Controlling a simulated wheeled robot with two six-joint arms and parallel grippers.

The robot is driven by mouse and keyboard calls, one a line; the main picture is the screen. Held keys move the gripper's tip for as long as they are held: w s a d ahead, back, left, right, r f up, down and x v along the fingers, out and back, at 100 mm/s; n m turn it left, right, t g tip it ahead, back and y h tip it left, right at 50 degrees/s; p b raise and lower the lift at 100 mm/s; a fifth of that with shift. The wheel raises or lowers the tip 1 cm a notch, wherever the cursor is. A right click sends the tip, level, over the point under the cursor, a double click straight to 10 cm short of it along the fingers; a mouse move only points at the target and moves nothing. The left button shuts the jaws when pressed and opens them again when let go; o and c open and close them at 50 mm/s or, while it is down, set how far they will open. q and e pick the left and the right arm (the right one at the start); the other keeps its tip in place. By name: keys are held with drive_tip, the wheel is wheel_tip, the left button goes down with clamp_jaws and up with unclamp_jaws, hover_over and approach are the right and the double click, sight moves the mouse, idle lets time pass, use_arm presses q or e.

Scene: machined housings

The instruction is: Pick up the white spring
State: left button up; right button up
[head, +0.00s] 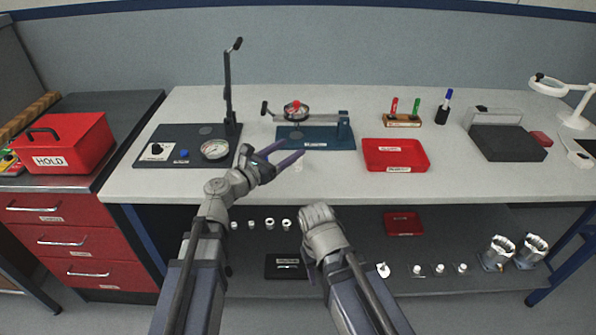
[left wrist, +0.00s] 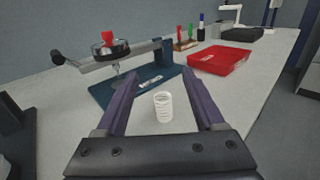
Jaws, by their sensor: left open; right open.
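The white spring (left wrist: 163,107) stands upright on the grey bench top in the left wrist view, ahead of my left gripper and between the lines of its two fingers. In the head view the white spring (head: 299,163) is a small pale spot by the fingertips. My left gripper (head: 288,153) is open and empty, with its purple fingers apart; they also show in the left wrist view (left wrist: 158,84). Neither finger visibly touches the spring. My right gripper (head: 318,213) is low in front of the bench edge, its fingers hidden behind the wrist.
Behind the spring stands a blue fixture (head: 318,137) with an arm and a red-knobbed dial. A black base (head: 187,135) with a gauge and tall lever is left. A red tray (head: 396,143) lies right. A lower shelf (head: 345,285) holds small white parts. Bench top is clear around the spring.

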sight(288, 176)
use_arm(q)
wheel_tip(288, 176, down, 6)
drive_tip(key=b, duration=0.4)
drive_tip(key=shift+r+b, duration=0.1)
drive_tip(key=shift+b, duration=0.25)
drive_tip(key=shift+w+d+r+p, duration=0.25)
drive_tip(key=shift+w+d, duration=0.15)
drive_tip(key=shift+w, duration=0.05)
drive_tip(key=shift+w+d+r+p, duration=0.2)
drive_tip(key=shift+w+d, duration=0.2)
drive_tip(key=shift+w, duration=0.05)
drive_tip(key=shift+w+d, duration=0.2)
drive_tip(key=x, duration=0.4)
drive_tip(key=shift+w+d, duration=0.2)
drive_tip(key=shift+w, duration=0.05)
drive_tip(key=shift+s, duration=0.1)
clamp_jaws()
